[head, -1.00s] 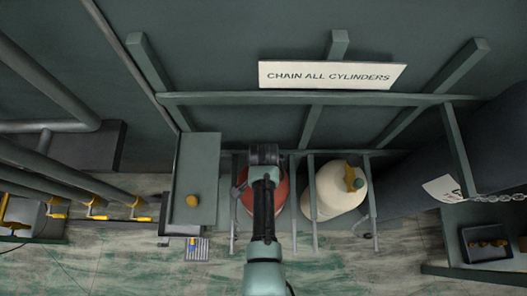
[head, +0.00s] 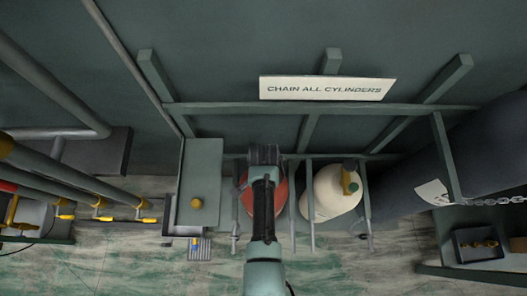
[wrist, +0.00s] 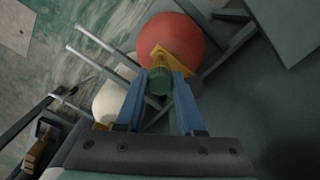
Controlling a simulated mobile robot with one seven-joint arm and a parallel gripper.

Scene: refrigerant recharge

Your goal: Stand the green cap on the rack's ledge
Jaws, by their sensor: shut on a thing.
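The green cap (wrist: 159,82) is between the blue fingertips of my gripper (wrist: 158,78) in the wrist view, and the gripper is shut on it. A yellow valve part (wrist: 160,58) shows right beyond the cap, over the red cylinder (wrist: 172,38). I cannot tell whether the cap is touching the valve. In the head view my arm hides the fingers, the cap and much of the red cylinder (head: 278,198).
A cream cylinder (head: 333,200) with a yellow and green top stands right of the red one, between rack bars (head: 311,215). Pipes with yellow handles (head: 104,217) are at the left. A dark tray (head: 479,246) lies at the right. The ledge's back part is bare.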

